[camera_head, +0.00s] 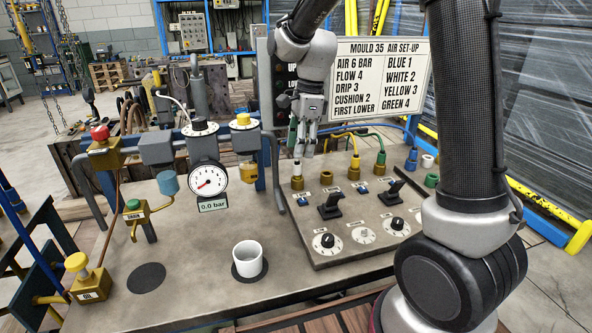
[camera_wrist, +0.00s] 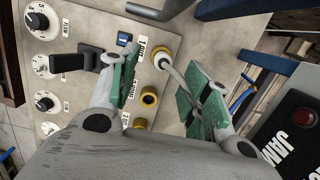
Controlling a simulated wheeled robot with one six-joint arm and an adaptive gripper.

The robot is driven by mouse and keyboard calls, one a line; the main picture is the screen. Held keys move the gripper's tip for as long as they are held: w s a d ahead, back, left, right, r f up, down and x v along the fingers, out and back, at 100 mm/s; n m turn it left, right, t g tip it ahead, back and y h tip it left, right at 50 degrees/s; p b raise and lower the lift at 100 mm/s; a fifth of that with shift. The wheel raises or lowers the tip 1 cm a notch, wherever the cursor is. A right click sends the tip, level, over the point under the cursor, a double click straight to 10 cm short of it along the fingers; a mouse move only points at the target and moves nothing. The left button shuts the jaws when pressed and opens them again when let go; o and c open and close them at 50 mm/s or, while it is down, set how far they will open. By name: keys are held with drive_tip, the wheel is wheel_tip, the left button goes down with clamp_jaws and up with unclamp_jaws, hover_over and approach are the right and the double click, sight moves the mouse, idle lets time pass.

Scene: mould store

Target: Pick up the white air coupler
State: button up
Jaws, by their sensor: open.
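The white air coupler (camera_head: 298,168) stands upright in a brass socket (camera_head: 297,183) at the back left of the sloped control panel (camera_head: 340,250). In the wrist view the white coupler (camera_wrist: 163,59) shows at the top, with its pale hose running down to the right between the fingers. My gripper (camera_head: 304,145) is open above the coupler in the head view. In the wrist view my open gripper (camera_wrist: 163,88) has one green-padded finger on each side of the hose. I cannot tell whether either finger touches it.
Brass fittings with a yellow hose (camera_head: 354,168) and a green hose (camera_head: 380,159) stand to the right. Black levers (camera_head: 330,206) and knobs lie in front. A white cup (camera_head: 249,259) and a gauge (camera_head: 208,179) stand left. A sign (camera_head: 381,78) stands behind.

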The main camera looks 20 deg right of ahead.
sight(297, 167)
drive_tip(key=f, duration=0.7)
drive_tip(key=shift+w+a+f, duration=0.2)
drive_tip(key=shift+w+a, duration=0.1)
drive_tip(key=shift+a, duration=0.05)
clamp_jaws()
